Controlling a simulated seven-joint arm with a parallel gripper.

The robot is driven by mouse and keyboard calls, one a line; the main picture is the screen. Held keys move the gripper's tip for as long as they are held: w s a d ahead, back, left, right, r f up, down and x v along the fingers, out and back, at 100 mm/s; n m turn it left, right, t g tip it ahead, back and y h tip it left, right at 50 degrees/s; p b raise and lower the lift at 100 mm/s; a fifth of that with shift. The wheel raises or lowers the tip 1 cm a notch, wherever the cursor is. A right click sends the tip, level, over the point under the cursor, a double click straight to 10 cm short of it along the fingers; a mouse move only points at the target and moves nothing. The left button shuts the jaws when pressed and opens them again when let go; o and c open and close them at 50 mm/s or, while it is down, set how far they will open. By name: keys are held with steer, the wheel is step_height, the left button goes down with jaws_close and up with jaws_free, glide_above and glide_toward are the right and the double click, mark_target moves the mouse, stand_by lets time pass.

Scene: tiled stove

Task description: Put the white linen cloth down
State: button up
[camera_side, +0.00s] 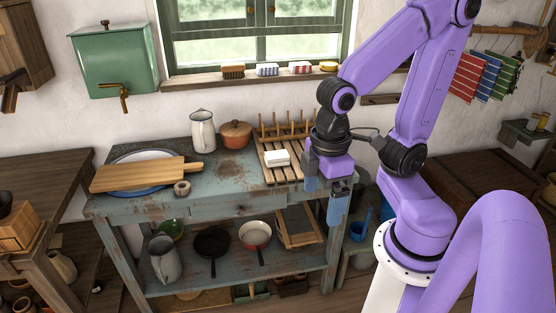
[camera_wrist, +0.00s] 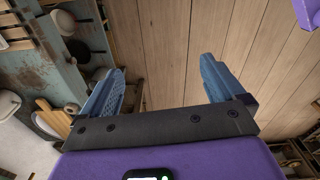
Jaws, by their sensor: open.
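A small white folded-looking block (camera_side: 277,158), which may be the white linen cloth, lies on the slatted wooden rack (camera_side: 270,174) at the right end of the worn blue table. My gripper (camera_side: 324,193) is just right of the table's right end, its fingers pointing down and spread. In the wrist view my gripper (camera_wrist: 160,68) is open, with nothing between its blue fingers and wooden floorboards below. I see no cloth in the gripper.
The blue table (camera_side: 225,190) also carries a white jug (camera_side: 202,131), an orange-brown pot (camera_side: 235,134) and a wooden board (camera_side: 147,174) on a basin. Its lower shelf holds pans and a jug. Pegs stand behind the rack. Coloured striped cloths (camera_side: 498,80) hang at right.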

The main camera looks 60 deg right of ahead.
steer(key=w+d+m, duration=0.3)
steer(key=w+m, duration=0.7)
steer(key=w, duration=0.3)
steer(key=w+d+m, duration=0.4)
steer(key=w+m, duration=0.5)
steer(key=w, duration=0.4)
steer(key=m, duration=1.8)
glide_above(277, 154)
step_height(277, 154, down, 6)
steer(key=f, duration=1)
steer(key=shift+s+a+f, duration=0.1)
steer(key=shift+s+a, duration=0.05)
steer(key=shift+a, duration=0.2)
steer(key=shift+d+f, duration=0.15)
steer(key=shift+f, duration=1.5)
steer(key=shift+d+f, duration=0.15)
steer(key=shift+f, duration=1.5)
